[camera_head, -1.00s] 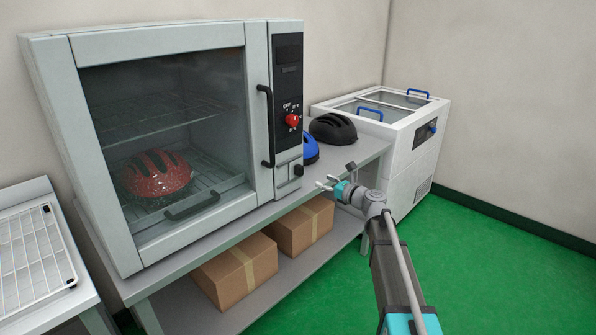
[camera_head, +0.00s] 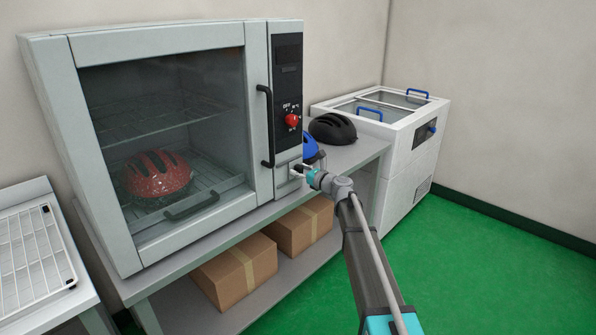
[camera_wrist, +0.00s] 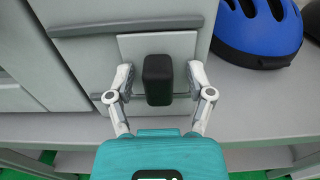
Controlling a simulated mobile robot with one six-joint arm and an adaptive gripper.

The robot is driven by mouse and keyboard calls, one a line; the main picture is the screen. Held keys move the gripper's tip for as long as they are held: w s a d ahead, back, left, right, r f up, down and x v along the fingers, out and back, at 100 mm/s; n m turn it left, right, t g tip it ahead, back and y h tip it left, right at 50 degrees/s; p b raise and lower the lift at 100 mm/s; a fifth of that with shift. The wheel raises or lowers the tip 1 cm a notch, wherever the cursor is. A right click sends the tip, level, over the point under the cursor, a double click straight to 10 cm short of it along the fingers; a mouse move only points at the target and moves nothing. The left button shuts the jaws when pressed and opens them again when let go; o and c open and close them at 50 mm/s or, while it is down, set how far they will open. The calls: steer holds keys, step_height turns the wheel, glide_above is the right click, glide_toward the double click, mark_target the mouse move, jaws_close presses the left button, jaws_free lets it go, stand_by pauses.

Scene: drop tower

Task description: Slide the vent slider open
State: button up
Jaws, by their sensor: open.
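The vent slider is a small black knob (camera_wrist: 158,80) on a light square plate (camera_wrist: 128,47) low on the front of the grey oven (camera_head: 288,155). In the wrist view my gripper (camera_wrist: 159,84) is open, with one finger on each side of the knob. A gap shows between the knob and each finger, most clearly on the left. In the head view my gripper (camera_head: 303,170) is at the oven's lower right front and hides most of the knob.
A blue helmet (camera_wrist: 258,30) sits on the bench just right of the oven, close to my gripper. A black helmet (camera_head: 333,129) is behind it. The oven's door handle (camera_head: 266,125) is to the left. The oven holds a red helmet (camera_head: 157,174). Green floor is free at right.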

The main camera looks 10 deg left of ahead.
mark_target(282, 173)
jaws_close()
stand_by(0.4)
steer(key=shift+a, duration=0.1)
steer(key=s+a, duration=0.3)
steer(key=s, duration=0.1)
steer(key=shift+s+a, duration=0.3)
steer(key=shift+a, duration=0.05)
jaws_free()
steer(key=shift+a, duration=0.1)
steer(key=shift+d, duration=0.2)
